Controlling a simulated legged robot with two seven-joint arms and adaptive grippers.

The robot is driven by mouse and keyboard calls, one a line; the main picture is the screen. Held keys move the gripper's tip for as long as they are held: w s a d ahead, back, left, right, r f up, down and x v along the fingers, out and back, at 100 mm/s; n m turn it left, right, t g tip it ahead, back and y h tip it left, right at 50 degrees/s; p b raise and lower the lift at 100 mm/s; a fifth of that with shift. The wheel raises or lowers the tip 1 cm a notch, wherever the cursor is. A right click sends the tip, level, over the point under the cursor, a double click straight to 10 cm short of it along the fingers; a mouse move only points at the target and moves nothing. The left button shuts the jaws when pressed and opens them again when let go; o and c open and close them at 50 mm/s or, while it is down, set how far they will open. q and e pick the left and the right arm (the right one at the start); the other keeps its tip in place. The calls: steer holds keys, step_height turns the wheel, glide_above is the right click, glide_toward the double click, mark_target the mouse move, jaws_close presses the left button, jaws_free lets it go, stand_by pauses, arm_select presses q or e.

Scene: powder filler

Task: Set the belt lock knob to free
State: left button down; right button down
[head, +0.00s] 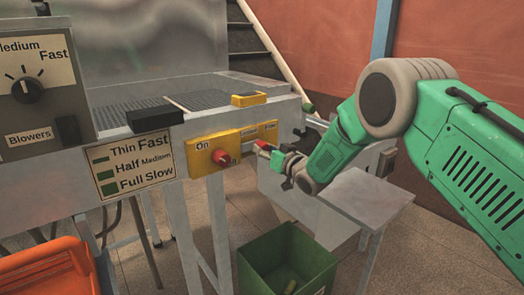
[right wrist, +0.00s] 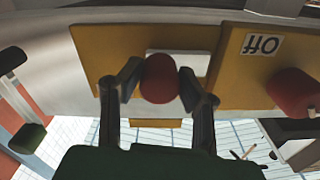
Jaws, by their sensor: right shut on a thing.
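The belt lock knob (head: 263,145) is a small red knob at the right part of a yellow panel on the machine's front, below the "Locked" and "Free" labels (head: 257,132). My right gripper (head: 274,153) is at this knob. In the right wrist view its two fingers (right wrist: 160,84) are shut on the round red knob (right wrist: 160,77), one on each side. Which label the knob points to cannot be told. My left gripper is not in view.
A second red knob (head: 222,158) with "On" and "Off" labels sits just left; it also shows in the right wrist view (right wrist: 295,92). A green bin (head: 287,262) stands below. A grey side table (head: 365,203) is at the right, an orange object (head: 45,270) at the lower left.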

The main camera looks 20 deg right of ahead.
steer(key=d, duration=0.2)
steer(key=w+d, duration=0.1)
steer(key=d, duration=0.1)
steer(key=shift+w, duration=0.15)
steer(key=shift+a, duration=0.1)
steer(key=c, duration=1.1)
jaws_free()
steer(key=shift+c, duration=0.2)
steer(key=shift+d, duration=0.2)
steer(key=v, duration=1.2)
steer(key=shift+f, duration=0.1)
